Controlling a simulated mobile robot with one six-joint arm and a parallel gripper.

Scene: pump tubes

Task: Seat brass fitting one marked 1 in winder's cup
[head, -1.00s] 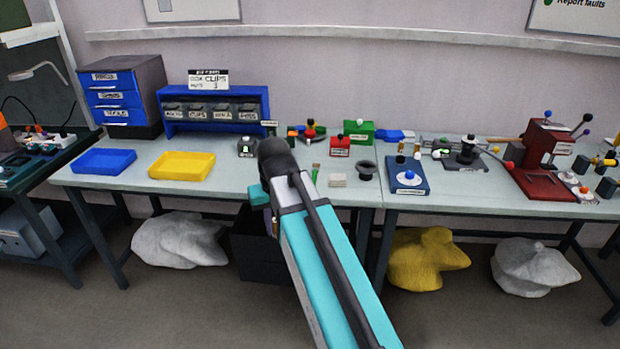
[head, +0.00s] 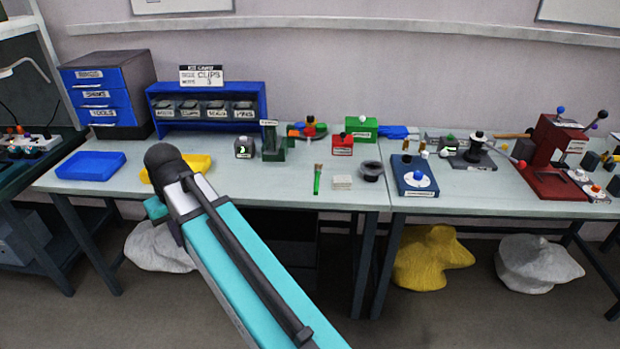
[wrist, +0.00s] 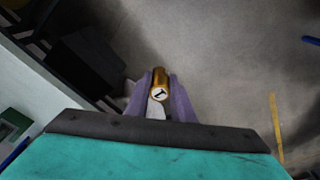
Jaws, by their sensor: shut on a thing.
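My gripper (wrist: 159,105) is shut on a brass fitting (wrist: 159,91), a short gold cylinder. Its pale end face, with a dark mark that looks like a 1, turns toward the wrist camera. It is held above the floor, in front of the bench. In the head view my arm hides the gripper and the fitting. A dark device with a black spool-like top and a lever (head: 477,150) stands on the right bench. I cannot tell whether it is the winder, and no cup can be made out clearly.
A yellow tray (head: 202,164) is partly behind my arm, with a blue tray (head: 90,166) to its left. A dark green stand (head: 272,150), a green brush (head: 317,180), a black round cup-like piece (head: 371,171) and a blue base (head: 405,187) stand along the benches.

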